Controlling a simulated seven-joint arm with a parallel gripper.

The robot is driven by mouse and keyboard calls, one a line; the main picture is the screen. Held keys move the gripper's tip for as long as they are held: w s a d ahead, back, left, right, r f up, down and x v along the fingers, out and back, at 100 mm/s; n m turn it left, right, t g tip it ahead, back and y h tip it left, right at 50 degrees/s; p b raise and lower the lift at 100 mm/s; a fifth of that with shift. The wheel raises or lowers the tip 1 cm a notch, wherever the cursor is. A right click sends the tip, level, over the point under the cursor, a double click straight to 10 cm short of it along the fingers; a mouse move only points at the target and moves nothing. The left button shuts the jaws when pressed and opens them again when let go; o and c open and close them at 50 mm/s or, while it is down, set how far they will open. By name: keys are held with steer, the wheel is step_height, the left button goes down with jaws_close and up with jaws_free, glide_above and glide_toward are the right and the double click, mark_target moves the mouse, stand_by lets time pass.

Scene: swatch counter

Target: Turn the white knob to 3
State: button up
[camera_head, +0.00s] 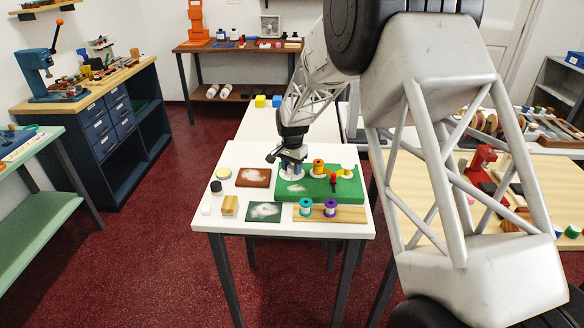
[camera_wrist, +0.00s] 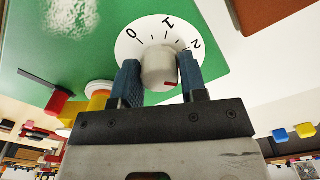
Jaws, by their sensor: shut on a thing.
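The white knob (camera_wrist: 158,66) sits on a white round dial (camera_wrist: 127,47) on a green board (camera_wrist: 60,50) in the wrist view. My gripper (camera_wrist: 160,76) has its two blue fingers on either side of the knob, shut on it. The knob's red mark is on its lower right side in the picture. The dial's 0, 1 and 2 show above the knob; the rest of the scale is hidden behind the fingers, so I cannot tell which number the mark meets. In the head view, my gripper (camera_head: 290,166) is over the left part of the green board (camera_head: 322,190).
A brown swatch (camera_head: 253,178) and a dark green swatch (camera_head: 264,212) lie left of the board on the white table (camera_head: 230,155).

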mark_target(292, 167)
steer(key=shift+m, duration=0.8)
steer(key=o, duration=0.9)
steer(key=shift+r, duration=0.1)
steer(key=shift+r, duration=3.85)
